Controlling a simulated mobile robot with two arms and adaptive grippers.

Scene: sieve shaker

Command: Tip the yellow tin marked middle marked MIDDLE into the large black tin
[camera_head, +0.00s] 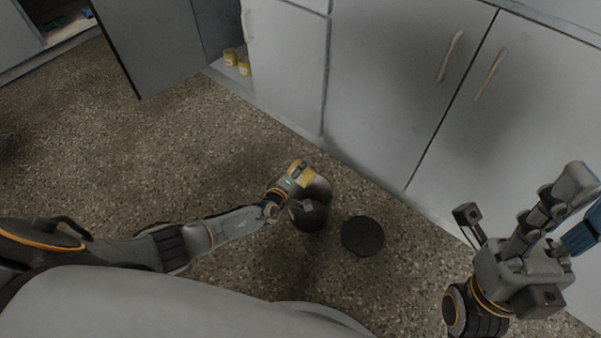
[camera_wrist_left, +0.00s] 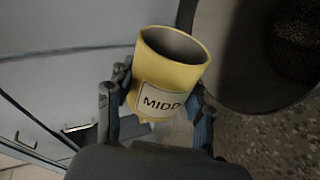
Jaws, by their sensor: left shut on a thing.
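The yellow tin (camera_head: 301,174) is held in my left gripper (camera_head: 292,183), above the rim of the large black tin (camera_head: 310,216). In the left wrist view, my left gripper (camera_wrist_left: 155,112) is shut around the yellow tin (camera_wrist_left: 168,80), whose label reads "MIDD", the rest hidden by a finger. Its mouth is open and its grey inner wall shows; its bottom is hidden. The large black tin (camera_wrist_left: 228,75) stands open beside it, with dark speckled material visible inside. My right gripper (camera_head: 560,225) is at the right, away from both tins; its finger opening is unclear.
A round black lid (camera_head: 362,236) lies on the speckled floor (camera_head: 190,140) right of the black tin. Grey cabinets (camera_head: 390,90) line the back. Two yellow tins (camera_head: 237,61) stand at the open cabinet. The floor at left is clear.

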